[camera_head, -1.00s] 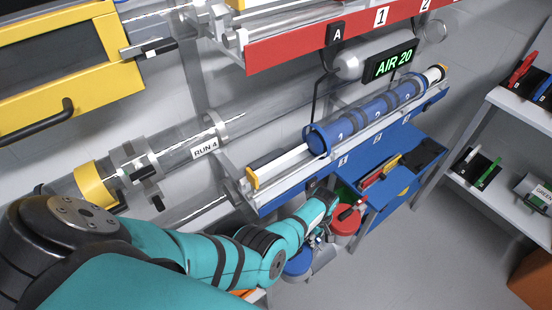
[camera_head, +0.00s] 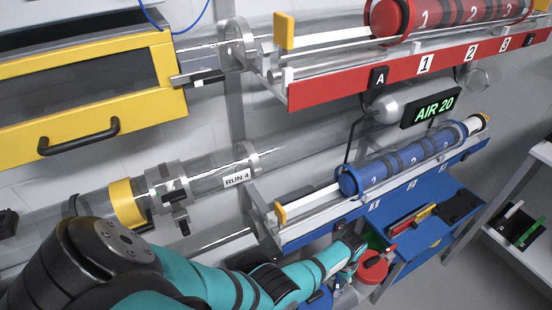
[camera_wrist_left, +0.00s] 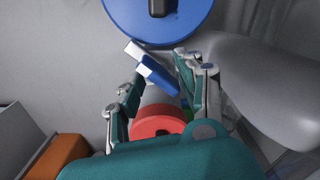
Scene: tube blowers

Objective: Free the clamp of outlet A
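My left gripper (camera_head: 350,250) is low at centre right, in front of the blue table, far from the sign. In the left wrist view its fingers (camera_wrist_left: 157,78) stand apart and look open. A blue and white piece (camera_wrist_left: 153,66) shows between or beyond the fingertips; I see no firm grip on it. My right gripper is not in view.
A red canister (camera_head: 395,18) lies on the red rail, a blue canister (camera_head: 400,165) on the lower rail. A yellow-framed cabinet (camera_head: 80,125) is upper left, tube RUN 4 (camera_head: 236,180) below. A red round part (camera_head: 372,268) is beside my gripper. A blue disc (camera_wrist_left: 185,20) shows in the wrist view.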

